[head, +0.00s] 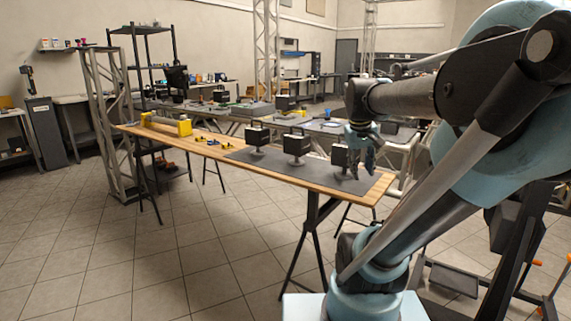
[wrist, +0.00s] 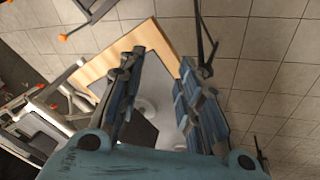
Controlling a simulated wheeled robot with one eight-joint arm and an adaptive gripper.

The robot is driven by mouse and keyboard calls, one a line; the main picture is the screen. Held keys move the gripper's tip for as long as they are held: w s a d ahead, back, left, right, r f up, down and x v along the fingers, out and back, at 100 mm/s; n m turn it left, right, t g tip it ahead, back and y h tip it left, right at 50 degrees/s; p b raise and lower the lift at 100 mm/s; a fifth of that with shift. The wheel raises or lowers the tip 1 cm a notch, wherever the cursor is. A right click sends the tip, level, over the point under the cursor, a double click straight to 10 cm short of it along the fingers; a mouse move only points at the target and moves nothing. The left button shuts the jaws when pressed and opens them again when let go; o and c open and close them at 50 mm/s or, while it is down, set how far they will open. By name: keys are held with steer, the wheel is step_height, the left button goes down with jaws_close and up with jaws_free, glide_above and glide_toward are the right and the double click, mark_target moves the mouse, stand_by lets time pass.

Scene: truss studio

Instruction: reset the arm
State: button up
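My gripper (head: 366,168) hangs over the right end of the long wooden table (head: 205,150), close to the rightmost black cube (head: 341,155). In the wrist view my gripper (wrist: 160,62) has its two blue fingers spread apart, with nothing clamped between them. Below and between the fingers show a dark block (wrist: 140,132) and a pale round shape, partly hidden by the fingers. My arm reaches in from the right of the head view.
Two more black cubes on pale round bases, the middle one (head: 297,145) and the left one (head: 257,137), stand on a dark mat (head: 240,157). Small yellow pieces (head: 212,141) and a yellow-ended object (head: 184,126) lie farther left. A truss post (head: 110,130) stands by the table's left end. Floor in front is clear.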

steer(key=s+a+f+y, duration=0.1)
steer(key=s+a+f, duration=0.1)
steer(key=s+f, duration=0.4)
steer(key=s+a+f+m+y, duration=0.1)
steer(key=s+a+f, duration=0.2)
steer(key=s+f, duration=0.4)
step_height(320, 180, down, 3)
steer(key=shift+f+g, duration=0.1)
steer(key=shift+g, duration=0.3)
steer(key=shift+s, duration=0.1)
